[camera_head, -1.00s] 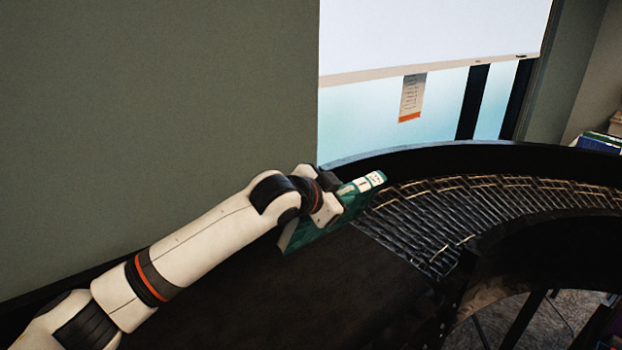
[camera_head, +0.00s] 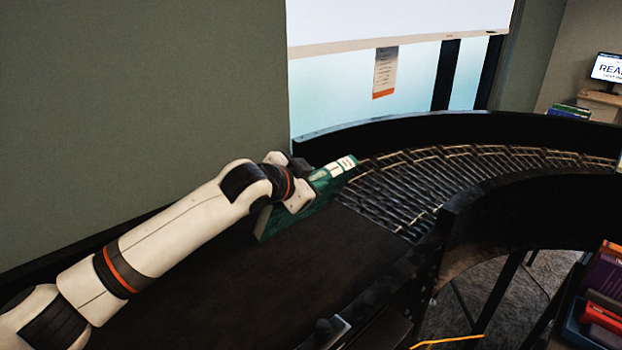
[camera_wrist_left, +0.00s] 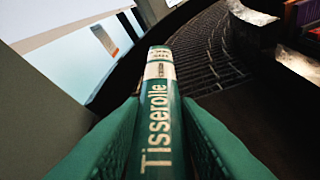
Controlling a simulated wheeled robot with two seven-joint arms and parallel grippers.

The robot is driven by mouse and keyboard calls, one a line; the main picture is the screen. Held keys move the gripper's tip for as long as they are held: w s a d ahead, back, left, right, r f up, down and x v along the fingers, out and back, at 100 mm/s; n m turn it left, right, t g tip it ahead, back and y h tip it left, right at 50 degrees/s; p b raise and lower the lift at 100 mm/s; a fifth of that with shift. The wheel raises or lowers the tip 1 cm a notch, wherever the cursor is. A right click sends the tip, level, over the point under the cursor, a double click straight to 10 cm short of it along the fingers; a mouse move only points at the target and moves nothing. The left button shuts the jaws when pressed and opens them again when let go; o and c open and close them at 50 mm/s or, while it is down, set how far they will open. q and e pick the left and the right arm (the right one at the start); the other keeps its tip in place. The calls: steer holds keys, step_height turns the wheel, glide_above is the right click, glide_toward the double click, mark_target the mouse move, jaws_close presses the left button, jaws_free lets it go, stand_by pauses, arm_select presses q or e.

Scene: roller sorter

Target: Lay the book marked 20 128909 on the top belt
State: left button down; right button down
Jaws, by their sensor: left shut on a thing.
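A green book (camera_head: 328,176) with a white label on its spine is held by my left gripper (camera_head: 300,194). In the left wrist view the spine of the book (camera_wrist_left: 160,110) reads "Tisserolle" and points away from me; the small label print is too small to read. My left gripper is shut on the book, which stands on edge and is tilted. The book is over the end of a flat dark belt (camera_head: 300,270), close to where a curved roller section (camera_head: 440,185) begins. I cannot tell whether its lower edge touches the belt. My right gripper is not in view.
A black side wall (camera_head: 450,127) runs along the far side of the rollers, with another along the inner curve. Several books (camera_head: 605,290) lie at the lower right. A monitor (camera_head: 606,68) stands at the far right. The flat belt is clear in front of my arm.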

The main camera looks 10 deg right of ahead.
arm_select(q)
steer(key=shift+f+b, duration=0.35)
steer(key=shift+f, duration=0.2)
step_height(320, 180, down, 2)
steer(key=shift+f, duration=0.1)
steer(key=shift+f+b, duration=0.7)
steer(key=shift+f, duration=0.5)
steer(key=c, duration=1)
jaws_free()
steer(key=p+v, duration=0.5)
steer(key=v, duration=0.4)
steer(key=shift+s+a+f, duration=0.1)
